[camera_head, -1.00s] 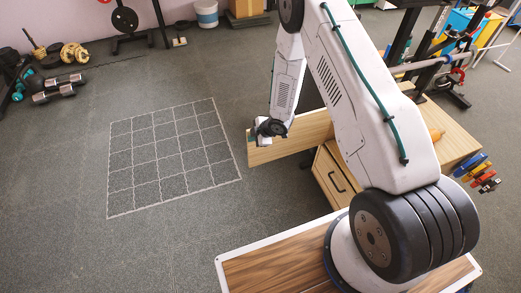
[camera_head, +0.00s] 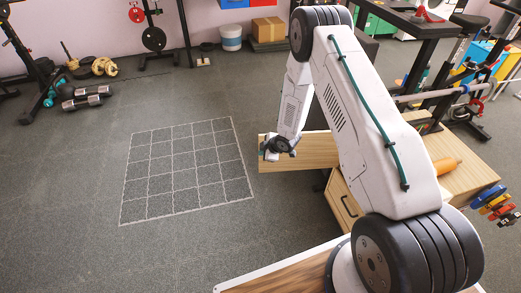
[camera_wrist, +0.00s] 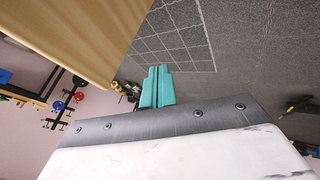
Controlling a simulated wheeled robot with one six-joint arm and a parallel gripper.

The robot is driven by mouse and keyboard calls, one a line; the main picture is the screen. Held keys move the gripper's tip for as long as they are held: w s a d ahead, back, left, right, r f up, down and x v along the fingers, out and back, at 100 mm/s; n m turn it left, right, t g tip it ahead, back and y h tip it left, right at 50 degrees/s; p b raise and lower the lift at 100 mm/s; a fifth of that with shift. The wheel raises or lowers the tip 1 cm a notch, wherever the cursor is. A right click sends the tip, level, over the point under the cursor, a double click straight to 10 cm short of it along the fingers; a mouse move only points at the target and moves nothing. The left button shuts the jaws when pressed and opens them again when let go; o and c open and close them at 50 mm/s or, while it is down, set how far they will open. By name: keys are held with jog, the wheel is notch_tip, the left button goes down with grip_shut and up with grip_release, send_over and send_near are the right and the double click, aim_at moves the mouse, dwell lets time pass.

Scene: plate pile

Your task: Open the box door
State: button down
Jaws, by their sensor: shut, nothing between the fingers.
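The light wooden box (camera_head: 450,165) stands behind my arm at the right of the head view, partly hidden by it. A flat wooden panel (camera_head: 312,150), which looks like its door, sticks out to the left, swung away from the box. The panel also fills the upper left of the wrist view (camera_wrist: 85,35). My gripper (camera_head: 265,148) is at the panel's left end in the head view, small and hard to make out. In the wrist view its teal fingers (camera_wrist: 157,72) are together and empty, beside the panel's edge. I cannot tell whether they touch it.
A dark handle (camera_head: 349,207) shows on the box front. An orange bottle-like object (camera_head: 446,165) lies on the box top. A white grid (camera_head: 187,170) marks open floor at the left. Dumbbells (camera_head: 83,97) and racks stand farther back.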

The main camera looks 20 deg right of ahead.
jog(key=s+v, duration=0.1)
jog(key=v, duration=0.9)
jog(key=s+d+f+m+g+h, duration=0.1)
jog(key=s+d+m+g+h, duration=0.25)
jog(key=s, duration=0.35)
jog(key=s+d+r+m+g+h, duration=0.25)
jog(key=s+r+m, duration=0.3)
jog(key=r, duration=0.65)
jog(key=s+a+r+m+y, duration=0.1)
jog(key=s+a+r, duration=0.2)
jog(key=s+r, duration=0.5)
jog(key=s+a+r+m, duration=0.2)
jog(key=s+r, duration=0.7)
jog(key=r, duration=0.5)
jog(key=s+a+r+m+y, duration=0.1)
jog(key=s+a+r, duration=0.3)
jog(key=s+r, duration=0.4)
notch_tip(320, 180, up, 3)
jog(key=shift+s+a+f+m+t+y, duration=0.1)
jog(key=shift+s+a+m+t+y, duration=0.2)
jog(key=shift+m, duration=0.4)
jog(key=shift+w+a, duration=0.1)
jog(key=shift+a, duration=0.05)
